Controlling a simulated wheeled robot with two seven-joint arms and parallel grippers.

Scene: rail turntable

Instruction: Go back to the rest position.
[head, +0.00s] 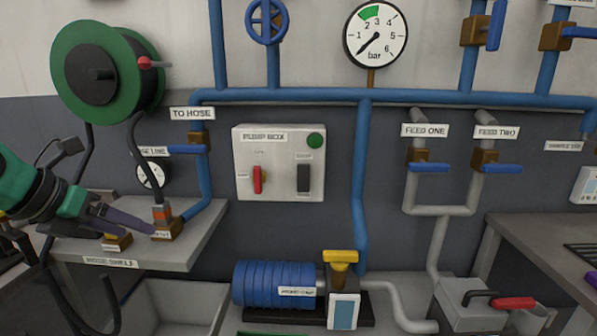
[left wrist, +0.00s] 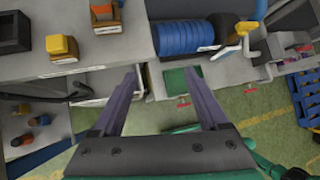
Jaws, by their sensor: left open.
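My left gripper (head: 121,224) comes in from the left in the head view, over the hose shelf (head: 180,256). In the left wrist view its two purple fingers (left wrist: 160,85) are spread apart with nothing between them. Near its tips in the head view, a brown fitting with an orange collar (head: 162,224) stands on the shelf with a dark hose rising from it. A smaller brown and yellow block (head: 117,242) sits by the gripper. I cannot tell from the head view whether the fingers touch anything. My right gripper is not in view.
A green hose reel (head: 72,68) hangs above. A pump box (head: 279,162) and blue pipes (head: 365,180) line the wall. Below are a blue pump motor (head: 262,285) and a grey open bin (head: 175,300). A grey bench (head: 540,240) stands at the right.

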